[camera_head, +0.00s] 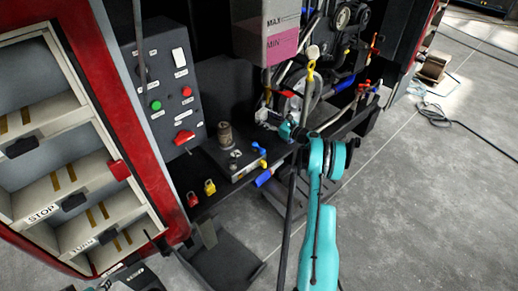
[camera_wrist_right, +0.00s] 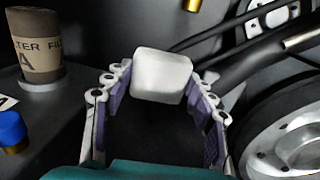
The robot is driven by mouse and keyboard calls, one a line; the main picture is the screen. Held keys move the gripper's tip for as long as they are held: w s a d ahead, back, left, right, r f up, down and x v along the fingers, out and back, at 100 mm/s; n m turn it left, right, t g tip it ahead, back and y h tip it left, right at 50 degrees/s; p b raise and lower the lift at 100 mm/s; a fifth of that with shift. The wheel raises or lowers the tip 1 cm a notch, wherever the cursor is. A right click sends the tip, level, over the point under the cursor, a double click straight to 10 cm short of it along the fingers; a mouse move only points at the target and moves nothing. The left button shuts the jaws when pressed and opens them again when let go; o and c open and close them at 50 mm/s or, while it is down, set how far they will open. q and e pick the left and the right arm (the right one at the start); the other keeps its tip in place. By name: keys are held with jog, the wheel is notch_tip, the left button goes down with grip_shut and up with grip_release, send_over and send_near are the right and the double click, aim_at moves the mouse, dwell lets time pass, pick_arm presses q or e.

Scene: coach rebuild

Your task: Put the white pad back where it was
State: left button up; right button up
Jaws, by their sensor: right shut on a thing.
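The white pad (camera_wrist_right: 162,72) is a small rounded block in the right wrist view. My right gripper (camera_wrist_right: 160,88) is shut on it, with a finger on each side, and holds it in front of dark machinery. In the head view my teal right arm reaches into the engine bay, and its gripper (camera_head: 270,120) is small there, partly hidden by the wrist. A dark gripper part (camera_head: 130,279) shows at the bottom left edge in the head view, probably my left one; its fingers are not clear.
A brown filter roll (camera_wrist_right: 36,45) stands left of the pad, with a blue cap (camera_wrist_right: 12,130) below it. A large metal pulley (camera_wrist_right: 290,135) and black hoses (camera_wrist_right: 235,62) are on the right. The grey control panel (camera_head: 150,85) stands left of the bay. Open floor (camera_head: 430,200) lies right.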

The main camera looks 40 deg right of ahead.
jog(key=b, duration=0.2)
send_over(270, 148)
notch_tip(270, 148, down, 5)
jog(key=shift+r, duration=0.15)
notch_tip(270, 148, down, 4)
jog(key=shift+f+b, duration=0.15)
jog(key=shift+b, duration=1.05)
jog(key=shift+r, duration=0.2)
jog(key=shift+f, duration=0.1)
jog(key=o, duration=0.6)
jog(key=shift+f, duration=0.1)
jog(key=o, duration=0.4)
